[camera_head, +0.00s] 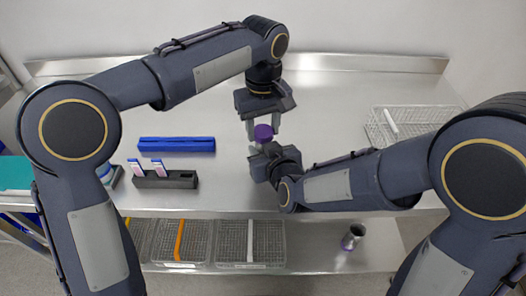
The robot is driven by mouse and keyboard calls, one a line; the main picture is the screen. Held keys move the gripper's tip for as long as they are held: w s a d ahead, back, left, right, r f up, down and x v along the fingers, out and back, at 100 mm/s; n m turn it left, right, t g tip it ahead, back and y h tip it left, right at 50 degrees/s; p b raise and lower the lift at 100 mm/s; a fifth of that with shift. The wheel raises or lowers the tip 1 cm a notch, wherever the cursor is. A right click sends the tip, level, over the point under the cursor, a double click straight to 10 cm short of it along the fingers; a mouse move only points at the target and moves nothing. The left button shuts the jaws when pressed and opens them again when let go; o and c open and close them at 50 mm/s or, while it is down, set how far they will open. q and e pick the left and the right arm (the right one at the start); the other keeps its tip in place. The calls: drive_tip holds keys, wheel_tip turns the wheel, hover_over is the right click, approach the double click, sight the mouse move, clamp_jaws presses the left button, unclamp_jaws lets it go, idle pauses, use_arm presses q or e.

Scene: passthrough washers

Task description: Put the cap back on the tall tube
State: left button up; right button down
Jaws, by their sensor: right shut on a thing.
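A purple cap (263,132) shows in the middle of the head view, above the work surface. My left gripper (263,126) points down from above with its fingers apart, one on each side of the cap. I cannot make out whether the fingers touch it. My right gripper (258,151) comes in from the right, just below the cap, and is shut on what appears to be the tall tube. The tube's body is largely hidden by the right gripper, so I cannot tell how the cap sits on it.
A blue rack (176,145) and a dark rack (165,180) with two pale labelled items stand at left. A wire basket (410,122) stands at right. Below are several wire baskets (183,242) and a metallic cylinder (353,237). The back middle of the steel table (340,100) is clear.

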use_arm(q)
drive_tip(key=shift+c, duration=0.8)
drive_tip(key=m, duration=1.8)
drive_tip(key=o, duration=1)
drive_tip(key=shift+o, duration=0.4)
drive_tip(key=shift+s, duration=0.1)
drive_tip(key=shift+s+d, duration=0.1)
